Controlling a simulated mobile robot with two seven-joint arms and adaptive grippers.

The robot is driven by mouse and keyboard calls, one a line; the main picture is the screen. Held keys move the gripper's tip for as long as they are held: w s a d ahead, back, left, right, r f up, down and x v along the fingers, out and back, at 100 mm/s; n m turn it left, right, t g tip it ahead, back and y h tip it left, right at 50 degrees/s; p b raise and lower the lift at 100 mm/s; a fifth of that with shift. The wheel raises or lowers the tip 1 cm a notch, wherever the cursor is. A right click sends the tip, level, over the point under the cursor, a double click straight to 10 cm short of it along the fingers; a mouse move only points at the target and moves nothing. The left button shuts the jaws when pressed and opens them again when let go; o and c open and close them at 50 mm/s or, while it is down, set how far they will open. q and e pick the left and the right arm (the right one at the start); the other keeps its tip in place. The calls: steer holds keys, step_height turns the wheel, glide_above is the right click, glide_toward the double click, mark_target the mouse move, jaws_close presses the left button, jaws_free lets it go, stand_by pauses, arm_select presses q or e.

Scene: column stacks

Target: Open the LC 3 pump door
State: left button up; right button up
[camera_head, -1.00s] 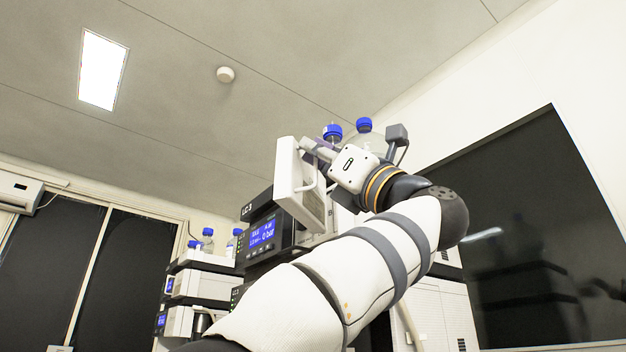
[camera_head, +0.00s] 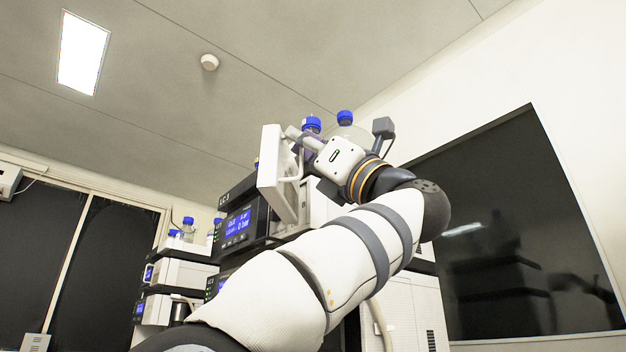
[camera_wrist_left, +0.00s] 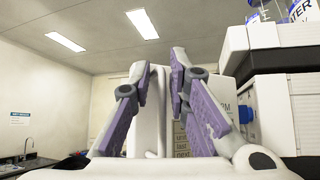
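The LC 3 pump (camera_head: 240,225) shows in the head view as a dark-fronted unit with a lit blue display. Its white door (camera_head: 272,172) stands swung out from the front, with a curved handle on the side facing my arm. My left gripper (camera_head: 298,138) is at the door's upper part. In the left wrist view the purple-padded fingers (camera_wrist_left: 158,70) are apart, with the white door panel (camera_wrist_left: 148,115) between them. I cannot tell whether either pad touches the door. My arm hides part of the pump stack. My right gripper is not in view.
Blue-capped bottles (camera_head: 345,118) stand on top of the stack behind my gripper. Another stack with bottles (camera_head: 188,228) stands farther back left. A large dark screen (camera_head: 520,240) is on the right wall. The space above the door is clear.

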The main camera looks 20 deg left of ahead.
arm_select(q)
steer(key=shift+o, duration=0.5)
steer(key=shift+w+f, duration=0.1)
steer(key=shift+w, duration=0.25)
steer(key=shift+s, duration=0.1)
steer(key=v, duration=1.2)
